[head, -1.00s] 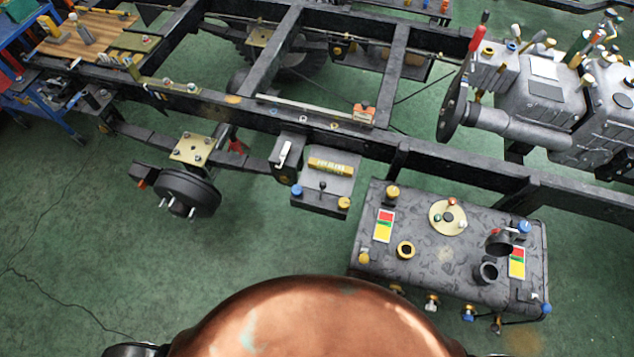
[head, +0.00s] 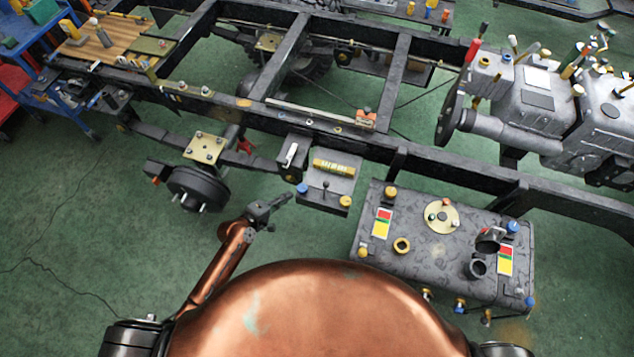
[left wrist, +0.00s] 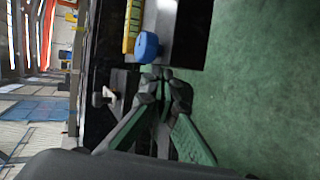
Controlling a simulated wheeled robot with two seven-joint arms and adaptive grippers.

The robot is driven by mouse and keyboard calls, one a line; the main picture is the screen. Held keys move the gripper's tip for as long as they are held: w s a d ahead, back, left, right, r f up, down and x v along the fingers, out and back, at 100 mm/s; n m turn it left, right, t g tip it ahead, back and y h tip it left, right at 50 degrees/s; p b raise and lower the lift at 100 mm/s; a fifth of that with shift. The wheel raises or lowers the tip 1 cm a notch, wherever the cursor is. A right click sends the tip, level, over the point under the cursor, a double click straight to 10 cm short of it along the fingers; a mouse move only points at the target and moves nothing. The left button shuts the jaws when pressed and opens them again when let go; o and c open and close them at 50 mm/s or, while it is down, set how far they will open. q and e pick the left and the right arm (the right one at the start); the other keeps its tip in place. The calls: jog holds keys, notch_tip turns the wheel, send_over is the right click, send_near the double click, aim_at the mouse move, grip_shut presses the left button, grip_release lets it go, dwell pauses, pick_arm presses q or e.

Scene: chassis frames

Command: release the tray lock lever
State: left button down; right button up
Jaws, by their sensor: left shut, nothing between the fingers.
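A small grey tray unit (head: 343,168) hangs on the side of the chassis rail, with a yellow ribbed cylinder (head: 333,167) on top. A small black-knobbed lever (head: 325,186) stands on its front part, between a blue knob (head: 302,188) and a yellow knob (head: 345,201). A white handle (head: 291,154) sits on the dark bracket just left of it. I cannot tell which of the two is the lock lever. My left gripper (head: 285,198) is shut and empty, just left of the blue knob. In the left wrist view, its fingertips (left wrist: 166,75) are close below the blue knob (left wrist: 147,46); contact is unclear.
A grey tank (head: 430,250) with caps and ports stands at the right. A brake drum (head: 195,187) and brass plate (head: 205,148) are at the left. The dark rail (head: 450,168) runs behind the unit. Green floor is clear in front of the drum.

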aim_at(325, 190)
pick_arm(q)
jog(key=d+r+h, duration=0.1)
jog(key=d+r, duration=0.2)
jog(key=r, duration=0.3)
jog(key=shift+w, duration=0.45)
jog(key=shift+f, duration=0.1)
jog(key=shift+w+d+f, duration=0.1)
jog(key=shift+w+d, duration=0.1)
jog(key=shift+w, duration=0.05)
jog(key=b+x, duration=0.1)
jog(key=x, duration=0.8)
jog(key=shift+w+d, duration=0.1)
jog(key=shift+d, duration=0.05)
jog(key=s, duration=0.1)
jog(key=s+d+r, duration=0.1)
jog(key=shift+s+d+r+p, duration=0.15)
jog(key=shift+s+d+p, duration=0.15)
jog(key=shift+s+p, duration=0.1)
jog(key=shift+s+d, duration=0.2)
